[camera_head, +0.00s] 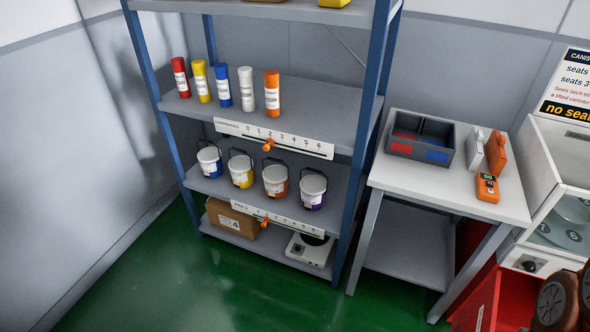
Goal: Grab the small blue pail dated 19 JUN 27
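A small white pail with a blue band (208,161) stands upright at the left end of a row of pails on the middle-lower shelf. Its label is too small for me to read a date. To its right on the same shelf stand a yellow-banded pail (241,171), an orange-banded pail (275,181) and a purple-banded pail (312,190). Each has a dark wire handle. My gripper is not in view.
The blue-posted rack's upper shelf (325,105) holds several coloured canisters. A numbered rail (310,147) with an orange slider fronts it. Below are a cardboard box (230,219) and a white device (310,249). A table (460,190) stands right; green floor (190,290) is clear.

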